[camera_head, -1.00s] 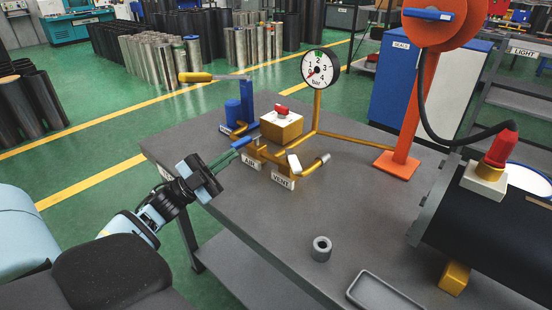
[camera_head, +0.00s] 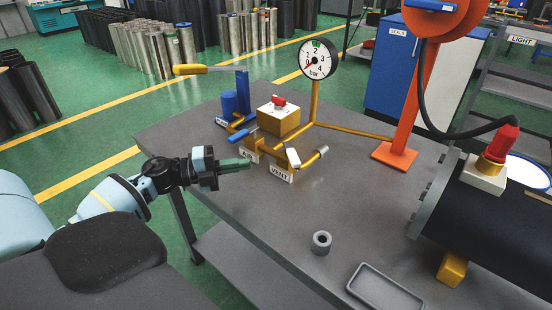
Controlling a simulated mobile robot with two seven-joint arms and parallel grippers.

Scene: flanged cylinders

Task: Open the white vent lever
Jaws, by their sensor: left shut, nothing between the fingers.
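The white vent lever (camera_head: 292,157) sits on the brass pipework above the VENT label (camera_head: 280,174), slanting down to the right. The blue air lever (camera_head: 244,135) is just left of it, above the AIR label (camera_head: 247,154). My left gripper (camera_head: 248,163) comes in from the left, its green fingers shut and empty. In the picture, the fingertips are by the AIR label, left of the VENT label and apart from the white lever. Whether they touch the label or pipe is unclear. My right gripper is not in view.
A pressure gauge (camera_head: 318,59) stands on a brass pipe behind the levers. A brass block with a red knob (camera_head: 279,101) is close behind. A grey ring (camera_head: 321,242) and shallow tray (camera_head: 384,289) are at the front. A dark flanged cylinder (camera_head: 490,215) occupies the right.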

